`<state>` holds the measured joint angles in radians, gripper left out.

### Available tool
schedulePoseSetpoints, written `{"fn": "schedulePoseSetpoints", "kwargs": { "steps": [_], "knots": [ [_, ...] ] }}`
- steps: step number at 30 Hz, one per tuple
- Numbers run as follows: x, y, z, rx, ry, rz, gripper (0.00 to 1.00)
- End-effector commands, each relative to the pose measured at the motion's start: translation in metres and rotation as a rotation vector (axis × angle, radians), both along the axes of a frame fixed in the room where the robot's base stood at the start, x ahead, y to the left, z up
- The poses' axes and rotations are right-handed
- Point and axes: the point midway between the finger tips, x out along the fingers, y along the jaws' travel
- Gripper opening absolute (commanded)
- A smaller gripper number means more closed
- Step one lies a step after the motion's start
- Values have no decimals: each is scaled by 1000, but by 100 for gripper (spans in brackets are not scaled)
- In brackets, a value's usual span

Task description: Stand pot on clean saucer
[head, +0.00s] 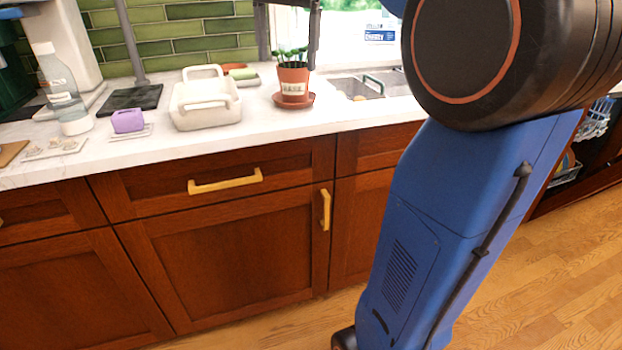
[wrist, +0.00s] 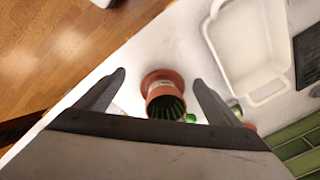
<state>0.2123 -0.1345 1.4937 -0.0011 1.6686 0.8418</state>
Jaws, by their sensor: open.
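A terracotta pot (head: 293,83) with a pale label and a green plant stands upright on a terracotta saucer (head: 293,101) on the counter. In the wrist view the pot (wrist: 153,92) is seen from above, with the saucer (wrist: 162,75) showing past its rim. My gripper (wrist: 160,77) is open and empty. Its two fingers appear on either side of the pot and saucer, apart from them. The gripper is not visible in the head view. I cannot tell whether this saucer is clean, and no second plant saucer is clearly visible.
A white tub (head: 206,108) stands left of the pot, and the sink (head: 352,88) lies to its right. A purple item (head: 127,121) and a bottle (head: 66,95) stand further left. Green tiles (head: 170,35) back the counter. Clear counter lies in front of the pot.

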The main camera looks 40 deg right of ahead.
Motion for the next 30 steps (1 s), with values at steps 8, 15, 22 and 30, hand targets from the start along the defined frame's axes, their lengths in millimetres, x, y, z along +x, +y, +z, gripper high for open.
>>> {"fn": "schedulePoseSetpoints", "kwargs": {
  "steps": [8, 15, 22, 30],
  "knots": [
    [-69, 41, -71, -55, -81, 311, 88],
    [-130, 68, -146, -115, -148, 576, 88],
    [-187, 87, -230, -184, -210, 821, 88],
    [-228, 97, -299, -243, -254, 1004, 88]
  ]
}}
